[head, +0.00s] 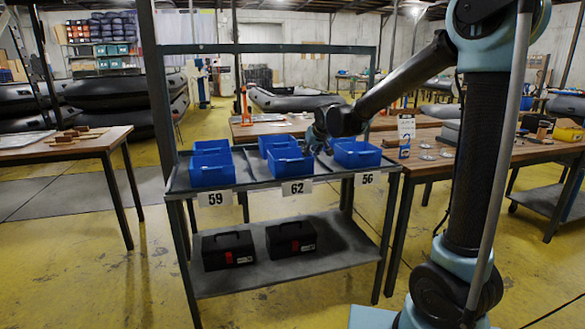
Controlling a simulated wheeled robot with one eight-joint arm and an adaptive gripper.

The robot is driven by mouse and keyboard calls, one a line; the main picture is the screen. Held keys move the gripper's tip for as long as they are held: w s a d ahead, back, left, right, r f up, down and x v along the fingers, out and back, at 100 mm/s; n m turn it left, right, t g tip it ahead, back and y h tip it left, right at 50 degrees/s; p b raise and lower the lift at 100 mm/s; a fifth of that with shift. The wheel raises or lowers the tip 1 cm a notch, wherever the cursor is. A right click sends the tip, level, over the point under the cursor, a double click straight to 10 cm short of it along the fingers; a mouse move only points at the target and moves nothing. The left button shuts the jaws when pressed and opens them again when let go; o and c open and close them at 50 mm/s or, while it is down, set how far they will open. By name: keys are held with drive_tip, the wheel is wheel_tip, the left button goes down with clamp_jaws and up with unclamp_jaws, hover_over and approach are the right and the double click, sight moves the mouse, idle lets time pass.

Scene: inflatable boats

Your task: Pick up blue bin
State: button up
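Several blue bins stand on the upper shelf of a grey metal rack (262,183) in the head view. Two are at the left, a front bin (212,171) above label 59 and one behind it (211,146). Two are in the middle, a front bin (290,163) above label 62 and one behind it (276,142). One bin (357,154) is at the right by label 56. My gripper (316,138) is over the shelf between the middle and right bins. Its fingers are small and dark, so I cannot tell whether it is open or touches a bin.
Two black toolboxes (228,250) (291,238) sit on the lower shelf. Wooden tables stand left (62,148) and right (500,152) of the rack. A white-and-blue box (405,136) stands on the right table. The rack's uprights and top bar frame the shelf. Yellow floor in front is clear.

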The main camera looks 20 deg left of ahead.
drive_tip(key=shift+s+x, duration=0.25)
drive_tip(key=shift+x, duration=2.2)
drive_tip(key=shift+a+f, duration=0.1)
drive_tip(key=shift+f, duration=0.05)
clamp_jaws()
